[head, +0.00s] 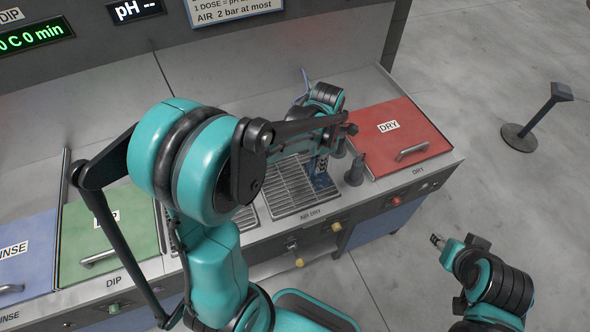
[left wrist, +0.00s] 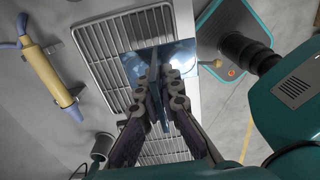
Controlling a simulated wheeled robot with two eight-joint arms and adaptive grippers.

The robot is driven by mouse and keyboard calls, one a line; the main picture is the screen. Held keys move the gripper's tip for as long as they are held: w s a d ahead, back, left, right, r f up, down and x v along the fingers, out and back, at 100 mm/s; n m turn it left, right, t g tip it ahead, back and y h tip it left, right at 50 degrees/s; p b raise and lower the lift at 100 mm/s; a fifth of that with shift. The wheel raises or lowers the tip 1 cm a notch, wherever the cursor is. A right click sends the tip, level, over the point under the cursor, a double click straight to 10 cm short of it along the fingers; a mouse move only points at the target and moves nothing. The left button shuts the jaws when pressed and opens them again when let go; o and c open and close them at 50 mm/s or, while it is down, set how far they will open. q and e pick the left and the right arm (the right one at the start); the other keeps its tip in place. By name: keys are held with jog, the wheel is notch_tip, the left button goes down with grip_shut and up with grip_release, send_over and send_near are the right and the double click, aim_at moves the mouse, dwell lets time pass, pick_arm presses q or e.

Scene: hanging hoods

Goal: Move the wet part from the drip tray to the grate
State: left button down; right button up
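The wet part, a glossy blue piece with a flat plate, shows in the left wrist view (left wrist: 184,56) and under my left gripper in the head view (head: 322,184). My left gripper (left wrist: 161,78) has its fingers close together on a thin upright section of it. The part is over the air-dry grate (head: 290,197), near its right side in the head view; I cannot tell if it touches the bars. The drip tray (head: 246,218) is left of the grate, mostly hidden by my left arm. My right gripper (head: 438,241) is away from the bench; its fingers are unclear.
A dark upright fitting (head: 355,171) stands right of the grate. The red DRY lid (head: 392,130) is shut beyond it, and the green DIP lid (head: 108,232) is shut at left. A yellow tool with a blue hose (left wrist: 48,75) is beside the grates.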

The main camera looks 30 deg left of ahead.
pick_arm(q)
jog(key=a+f, duration=0.2)
jog(key=a, duration=0.1)
jog(key=a+f+b, duration=0.1)
jog(key=a+f, duration=0.1)
jog(key=a, duration=0.1)
jog(key=s+a+f+b, duration=0.1)
jog(key=a+f, duration=0.1)
jog(key=a, duration=0.2)
jog(key=shift+a+f, duration=0.1)
jog(key=shift+f, duration=0.05)
jog(key=shift+f+b, duration=0.6)
jog(key=shift+f, duration=1.35)
jog(key=shift+s, duration=0.1)
jog(key=shift+f, duration=0.15)
jog(key=c, duration=1.7)
grip_release()
